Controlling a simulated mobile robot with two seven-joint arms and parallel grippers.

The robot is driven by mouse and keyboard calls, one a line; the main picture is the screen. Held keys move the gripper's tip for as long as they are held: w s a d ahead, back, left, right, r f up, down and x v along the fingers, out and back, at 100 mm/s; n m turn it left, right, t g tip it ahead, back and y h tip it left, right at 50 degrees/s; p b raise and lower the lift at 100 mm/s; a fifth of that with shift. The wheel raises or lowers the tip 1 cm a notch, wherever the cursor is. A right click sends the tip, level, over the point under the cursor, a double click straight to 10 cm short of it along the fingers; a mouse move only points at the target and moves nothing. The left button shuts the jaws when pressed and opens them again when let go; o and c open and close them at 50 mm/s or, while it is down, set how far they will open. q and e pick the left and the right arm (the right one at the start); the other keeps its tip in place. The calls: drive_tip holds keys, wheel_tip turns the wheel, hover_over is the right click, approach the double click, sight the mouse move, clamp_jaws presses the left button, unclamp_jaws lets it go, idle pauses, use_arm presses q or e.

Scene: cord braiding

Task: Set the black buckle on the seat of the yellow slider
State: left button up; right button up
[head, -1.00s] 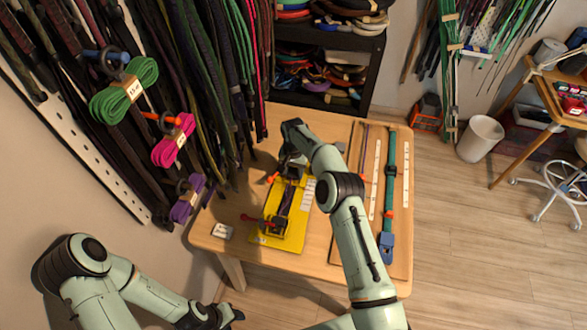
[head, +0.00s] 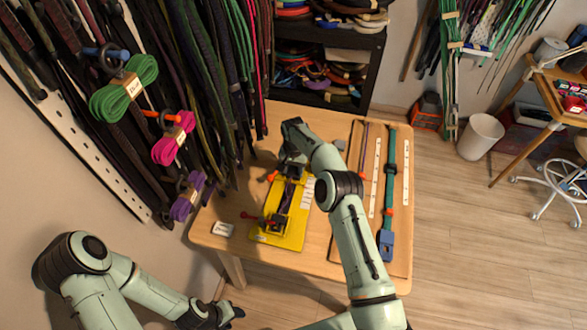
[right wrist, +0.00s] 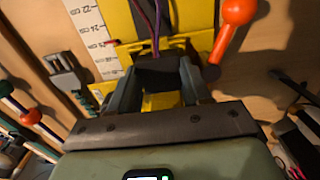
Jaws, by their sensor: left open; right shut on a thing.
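The yellow jig (head: 292,236) lies on the wooden table, with dark purple cords along it. My right gripper (head: 290,174) is over its far end. In the right wrist view my right gripper (right wrist: 160,88) is shut on a dark block, which I take to be the black buckle (right wrist: 158,70). Yellow parts show just behind and below it; I cannot tell which is the slider's seat or whether the buckle touches it. In the head view the gripper hides the buckle. My left gripper (head: 226,314) is open and empty, low and off the table's near left side.
An orange-knobbed lever (right wrist: 234,22) stands close beside my right gripper. A grey clip (right wrist: 68,78) and a white ruler (right wrist: 95,40) lie on the other side. A board with a green strap (head: 390,180) lies right on the table. Cords hang at left.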

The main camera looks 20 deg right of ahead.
drive_tip(key=o, duration=1.1)
wheel_tip(320, 180, up, 13)
drive_tip(key=shift+s+d+r, duration=0.1)
drive_tip(key=shift+d+r, duration=0.05)
drive_tip(key=shift+r, duration=0.05)
drive_tip(key=shift+f, duration=0.1)
